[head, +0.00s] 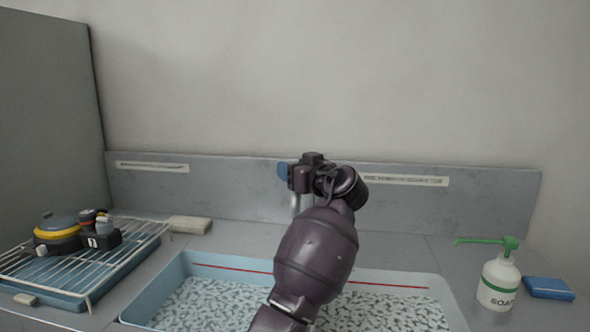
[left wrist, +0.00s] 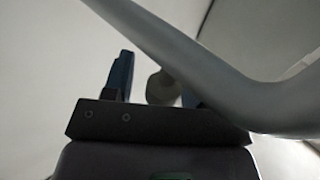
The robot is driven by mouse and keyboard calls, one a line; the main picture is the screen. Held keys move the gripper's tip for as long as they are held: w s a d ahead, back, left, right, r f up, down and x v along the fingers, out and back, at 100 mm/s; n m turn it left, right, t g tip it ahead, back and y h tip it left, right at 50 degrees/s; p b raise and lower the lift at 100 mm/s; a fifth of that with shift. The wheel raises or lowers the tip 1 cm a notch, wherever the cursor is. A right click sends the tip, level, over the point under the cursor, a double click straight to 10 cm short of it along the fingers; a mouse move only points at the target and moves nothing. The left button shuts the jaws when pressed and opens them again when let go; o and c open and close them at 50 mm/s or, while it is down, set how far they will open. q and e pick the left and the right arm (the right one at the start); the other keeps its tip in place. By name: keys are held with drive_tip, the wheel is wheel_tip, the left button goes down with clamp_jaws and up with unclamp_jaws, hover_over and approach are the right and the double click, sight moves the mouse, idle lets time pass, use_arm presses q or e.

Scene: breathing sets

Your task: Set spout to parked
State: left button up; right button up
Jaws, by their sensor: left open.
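The spout shows in the left wrist view as a large grey bent tube (left wrist: 185,55). It crosses close to the camera, from the top left to the right edge. In the head view a short silver upright of the tap (head: 296,205) stands behind the basin, and my arm hides most of the rest. My left gripper (head: 285,172) is at the top of that upright with its jaws open. In the left wrist view one blue finger (left wrist: 121,76) is clear and the tube partly covers the other. A rounded grey end (left wrist: 163,88) shows between them; contact cannot be told. My right gripper is not in view.
A blue basin (head: 200,262) with a speckled bottom and red line lies under my arm. At left a wire rack (head: 130,252) holds breathing-set parts (head: 57,232). A splashback (head: 480,205) runs behind.

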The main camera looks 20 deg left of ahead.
use_arm(q)
drive_tip(key=v, duration=1.1)
